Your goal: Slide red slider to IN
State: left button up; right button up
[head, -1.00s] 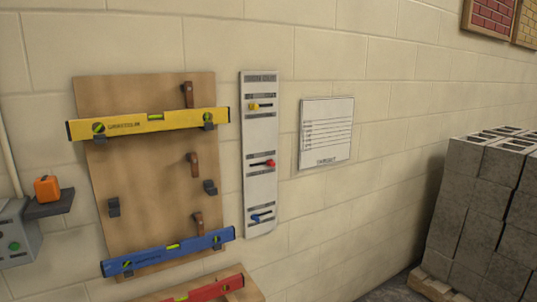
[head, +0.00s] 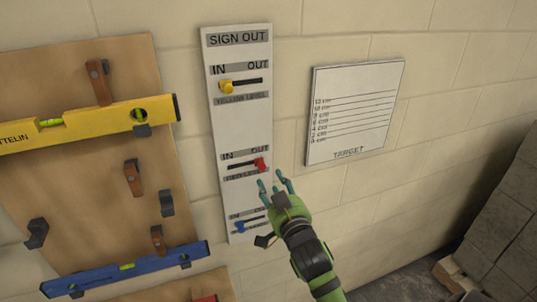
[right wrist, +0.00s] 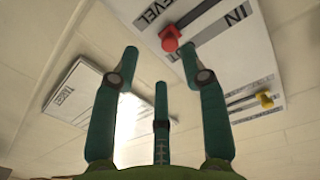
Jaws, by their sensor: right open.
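The white SIGN OUT board (head: 236,50) hangs on the wall with three slots marked IN on the left and OUT on the right. The red slider (head: 261,164) is at the OUT end of the middle slot. The yellow slider (head: 227,87) and the blue slider (head: 240,227) are at the IN ends of theirs. My right gripper (head: 276,182) is open and empty, just below and right of the red slider, apart from it. In the right wrist view the red slider (right wrist: 170,38) shows beyond and between the spread fingers. My left gripper is not in view.
A wooden board (head: 75,195) to the left holds a yellow level (head: 90,123) and a blue level (head: 125,271). A white TARGET sheet (head: 355,110) hangs to the right. Grey blocks (head: 505,220) stand at the far right. Bare wall lies between the sheet and blocks.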

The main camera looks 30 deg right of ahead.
aim_at(262, 169)
jog(key=w, duration=0.1)
jog(key=w+r+p, duration=0.1)
jog(key=w, duration=0.1)
jog(key=shift+w+a+r+p, duration=0.1)
jog(key=shift+a+r+p, duration=0.1)
jog(key=shift+p, duration=0.1)
jog(key=shift+p+x, duration=0.3)
jog(key=shift+x, duration=0.9)
jog(key=shift+w+d+f, duration=0.2)
jog(key=shift+d+f, duration=0.1)
jog(key=shift+d, duration=0.05)
jog(key=shift+w, duration=0.15)
grip_shut()
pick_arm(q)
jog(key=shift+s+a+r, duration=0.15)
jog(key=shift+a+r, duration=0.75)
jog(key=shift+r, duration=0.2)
pick_arm(e)
jog(key=shift+a, duration=0.1)
